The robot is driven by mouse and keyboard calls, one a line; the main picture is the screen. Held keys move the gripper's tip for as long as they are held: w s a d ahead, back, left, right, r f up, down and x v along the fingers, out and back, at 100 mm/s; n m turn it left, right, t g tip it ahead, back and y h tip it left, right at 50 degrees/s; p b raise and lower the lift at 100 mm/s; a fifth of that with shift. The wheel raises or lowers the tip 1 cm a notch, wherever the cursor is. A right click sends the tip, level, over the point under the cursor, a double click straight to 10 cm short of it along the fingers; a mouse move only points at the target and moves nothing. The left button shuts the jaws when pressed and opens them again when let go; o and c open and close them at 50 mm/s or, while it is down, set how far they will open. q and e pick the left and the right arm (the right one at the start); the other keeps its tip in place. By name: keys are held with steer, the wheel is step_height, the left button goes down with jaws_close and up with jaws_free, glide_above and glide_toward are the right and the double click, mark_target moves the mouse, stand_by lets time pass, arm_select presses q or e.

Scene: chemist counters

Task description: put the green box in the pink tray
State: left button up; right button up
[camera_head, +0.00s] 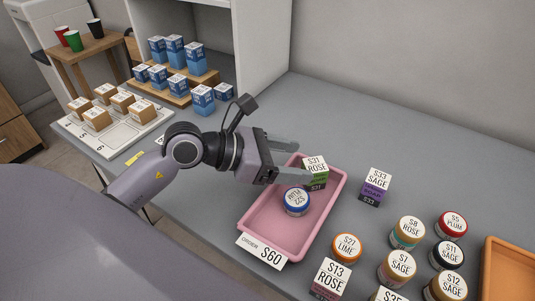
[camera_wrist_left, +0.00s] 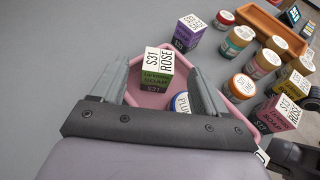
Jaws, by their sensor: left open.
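The green box (camera_head: 316,174), with a white top marked S31 ROSE, stands upright at the far end of the pink tray (camera_head: 259,217). It also shows in the left wrist view (camera_wrist_left: 156,77), between the two finger lines. My left gripper (camera_head: 291,162) is open, with its fingers spread just beside the box and over the tray's far left part. A gap shows between the box and each finger in the left wrist view. A blue-lidded jar marked PLUM (camera_head: 296,201) sits in the tray in front of the box. My right gripper is not clearly seen.
A purple S33 box (camera_head: 375,187) stands right of the tray. Several jars, such as the orange-lidded one (camera_head: 346,248), crowd the front right near an orange tray (camera_head: 487,272). A white rack with tan boxes (camera_head: 126,134) is at left. The back right counter is clear.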

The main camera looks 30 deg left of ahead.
arm_select(q)
steer(key=v, duration=0.5)
steer(key=shift+s+a+r, duration=0.15)
steer(key=shift+s+a, duration=0.05)
steer(key=shift+a, duration=0.1)
stand_by(0.4)
